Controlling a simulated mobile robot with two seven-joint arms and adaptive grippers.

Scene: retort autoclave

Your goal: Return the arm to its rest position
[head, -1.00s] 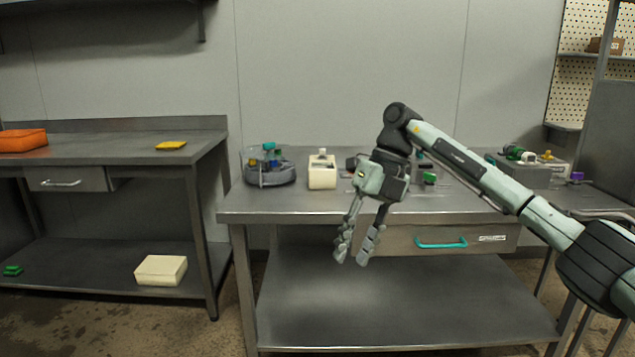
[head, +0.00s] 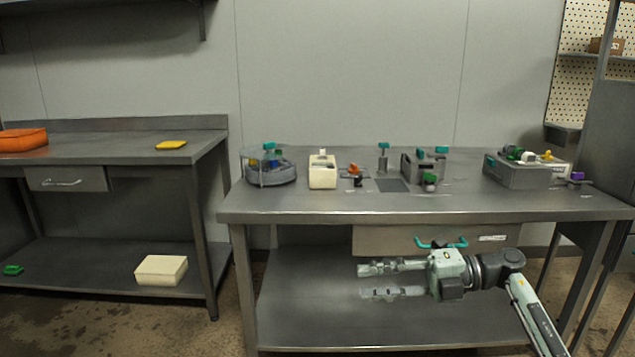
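My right gripper (head: 362,281) is in front of the middle table, below its top and near the drawer (head: 385,240). Its two fingers point left, apart from each other, with nothing between them. My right arm comes in from the bottom right corner area. The gripper partly overlaps the lower shelf in the picture and is just below the teal drawer handle (head: 440,243). I cannot tell whether it touches the handle. My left gripper is not in view.
The steel table (head: 290,207) carries a round grey carousel (head: 270,176), a cream box (head: 322,173), a grey fixture (head: 422,165) and a grey block (head: 515,174). A side table (head: 100,153) holds an orange bin (head: 22,140) and a yellow item (head: 171,145). A cream block (head: 161,270) lies on its lower shelf.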

